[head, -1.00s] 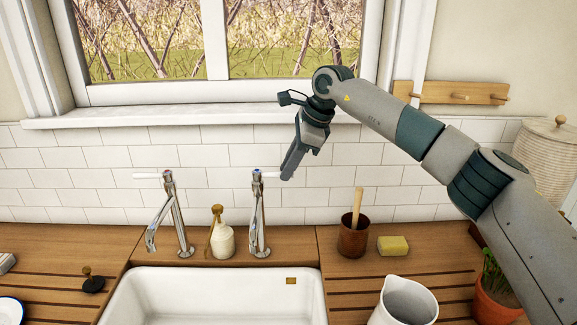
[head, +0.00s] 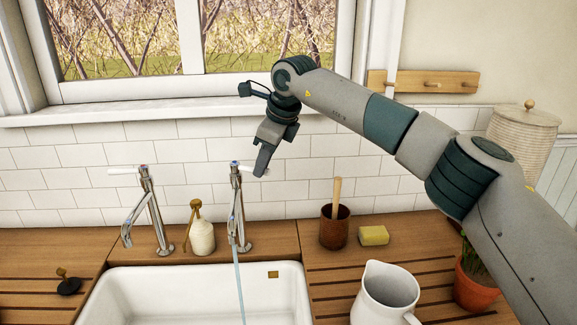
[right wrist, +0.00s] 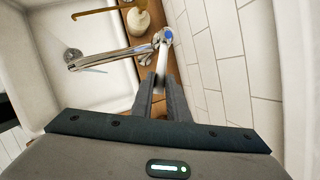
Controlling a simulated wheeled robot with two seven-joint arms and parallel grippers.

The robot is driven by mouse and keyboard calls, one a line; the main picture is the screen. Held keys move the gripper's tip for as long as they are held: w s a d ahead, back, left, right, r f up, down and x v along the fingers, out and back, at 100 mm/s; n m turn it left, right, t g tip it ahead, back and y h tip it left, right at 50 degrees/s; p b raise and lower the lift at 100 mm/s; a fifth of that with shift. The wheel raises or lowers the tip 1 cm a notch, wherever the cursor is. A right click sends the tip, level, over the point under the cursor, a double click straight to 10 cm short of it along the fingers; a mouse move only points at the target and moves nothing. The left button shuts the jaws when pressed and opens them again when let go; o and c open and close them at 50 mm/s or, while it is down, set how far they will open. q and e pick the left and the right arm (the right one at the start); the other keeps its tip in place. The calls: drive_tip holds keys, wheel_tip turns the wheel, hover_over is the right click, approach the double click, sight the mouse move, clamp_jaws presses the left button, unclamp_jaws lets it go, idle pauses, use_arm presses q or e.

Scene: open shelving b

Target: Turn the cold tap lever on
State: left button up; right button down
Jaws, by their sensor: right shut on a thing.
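The cold tap (head: 238,205) is the right-hand chrome tap, with a blue mark on top. A thin stream of water (head: 239,285) runs from its spout into the sink. Its white lever (head: 246,167) points right, towards my right gripper (head: 261,172). In the right wrist view the gripper (right wrist: 159,90) is shut on the lever (right wrist: 160,62), just beside the blue-marked tap top (right wrist: 167,35). The fingers hide the lever's outer end. The other tap (head: 150,208) has a red mark and a white lever pointing left. My left gripper is not in view.
A soap bottle (head: 201,238) stands between the taps behind the white sink (head: 200,280). To the right are a brown pot (head: 334,232) with a wooden handle, a yellow sponge (head: 373,235) and a white jug (head: 388,290). The tiled wall (head: 60,180) is close behind the taps.

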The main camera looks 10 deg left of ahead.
drive_tip(key=shift+r, duration=0.1)
drive_tip(key=c, duration=1.8)
unclamp_jaws()
drive_tip(key=shift+o, duration=0.4)
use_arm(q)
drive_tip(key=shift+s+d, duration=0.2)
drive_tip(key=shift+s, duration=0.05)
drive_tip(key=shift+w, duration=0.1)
